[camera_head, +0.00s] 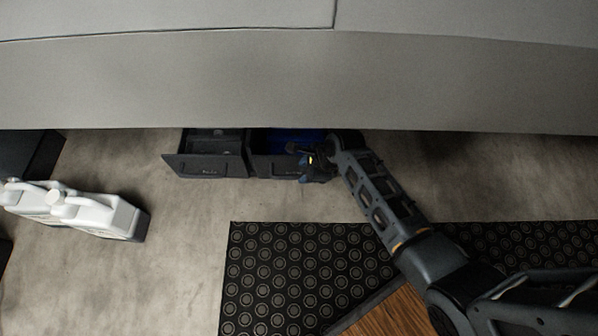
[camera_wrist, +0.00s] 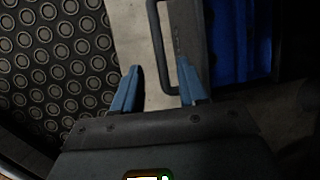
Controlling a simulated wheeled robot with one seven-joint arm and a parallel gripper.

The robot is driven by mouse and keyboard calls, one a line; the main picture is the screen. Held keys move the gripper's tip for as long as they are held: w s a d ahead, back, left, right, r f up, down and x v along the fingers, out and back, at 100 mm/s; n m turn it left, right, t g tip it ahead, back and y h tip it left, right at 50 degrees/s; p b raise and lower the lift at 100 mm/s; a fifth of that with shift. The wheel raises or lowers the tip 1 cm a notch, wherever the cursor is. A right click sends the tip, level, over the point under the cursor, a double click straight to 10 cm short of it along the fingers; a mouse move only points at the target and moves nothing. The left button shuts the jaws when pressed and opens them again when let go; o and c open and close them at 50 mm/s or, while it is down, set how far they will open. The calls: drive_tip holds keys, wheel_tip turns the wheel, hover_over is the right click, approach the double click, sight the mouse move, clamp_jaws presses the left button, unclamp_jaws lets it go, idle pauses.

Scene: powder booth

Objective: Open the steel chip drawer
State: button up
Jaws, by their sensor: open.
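Two dark drawers stand pulled out side by side under the grey machine in the head view. The left drawer (camera_head: 205,165) has a dark inside, and the right drawer (camera_head: 262,165) has a blue inside. Their labels are too small to read, so I cannot tell which one is for steel chips. My gripper (camera_head: 318,172) is at the right end of the right drawer's front. In the wrist view my gripper (camera_wrist: 159,72) is open, its two blue fingers on either side of the drawer's dark bar handle (camera_wrist: 158,45). The blue inside (camera_wrist: 231,40) shows beyond the front panel.
White jugs (camera_head: 95,212) stand on the floor at the left. A black mat with ring studs (camera_head: 285,270) lies in front of the drawers, with wooden flooring (camera_head: 385,315) beside it. The machine's lower edge overhangs the drawers. Bare concrete lies between drawers and mat.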

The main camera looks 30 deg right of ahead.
sight(296, 177)
drive_tip(key=b+x, duration=0.2)
drive_tip(key=x, duration=0.3)
drive_tip(key=shift+f, duration=0.1)
drive_tip(key=shift+c, duration=0.3)
clamp_jaws()
